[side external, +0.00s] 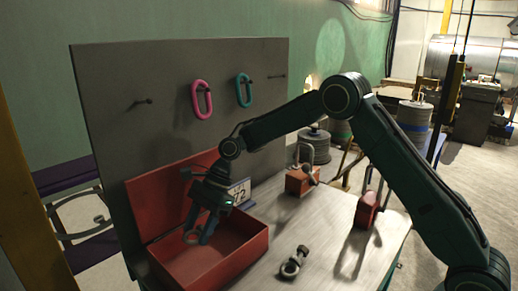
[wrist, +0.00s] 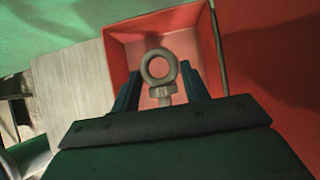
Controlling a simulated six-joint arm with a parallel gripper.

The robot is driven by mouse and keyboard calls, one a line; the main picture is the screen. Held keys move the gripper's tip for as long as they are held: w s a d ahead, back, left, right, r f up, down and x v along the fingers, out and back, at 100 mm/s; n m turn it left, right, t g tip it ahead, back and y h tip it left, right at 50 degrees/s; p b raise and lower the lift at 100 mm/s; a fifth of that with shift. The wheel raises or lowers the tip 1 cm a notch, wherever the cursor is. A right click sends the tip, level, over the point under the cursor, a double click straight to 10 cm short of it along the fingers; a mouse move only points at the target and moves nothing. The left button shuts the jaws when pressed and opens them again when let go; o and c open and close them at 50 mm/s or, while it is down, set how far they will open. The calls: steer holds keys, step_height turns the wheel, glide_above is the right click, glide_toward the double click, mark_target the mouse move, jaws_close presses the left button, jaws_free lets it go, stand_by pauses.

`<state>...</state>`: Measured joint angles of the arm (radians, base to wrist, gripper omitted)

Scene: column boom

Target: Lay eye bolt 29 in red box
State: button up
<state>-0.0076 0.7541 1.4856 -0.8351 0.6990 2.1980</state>
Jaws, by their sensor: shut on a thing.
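My gripper (side external: 198,234) points down inside the open red box (side external: 253,247) on the bench. In the wrist view my gripper (wrist: 157,88) is shut on a grey eye bolt (wrist: 149,72), with its ring showing between the fingers and its collar close to the palm. The red box (wrist: 116,47) lies behind the ring in that view. In the side external view the held eye bolt (side external: 191,239) shows only as a small ring at the fingertips. I cannot tell whether it touches the box floor. No number is readable on it.
The box's raised lid (side external: 150,205) leans near the grey pegboard (side external: 130,90). A second eye bolt (side external: 293,263) lies on the bench. A sign reading 72 (side external: 239,192), a red block with a shackle (side external: 299,182) and a red padlock (side external: 367,211) stand behind and right.

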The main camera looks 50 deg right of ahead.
steer(key=shift+f, duration=2.25)
steer(key=shift+f, duration=0.1)
steer(key=shift+f, duration=2.05)
steer(key=o, duration=1.1)
steer(key=shift+f, duration=0.15)
steer(key=shift+c, duration=0.2)
steer(key=v, duration=1.2)
steer(key=shift+r, duration=0.25)
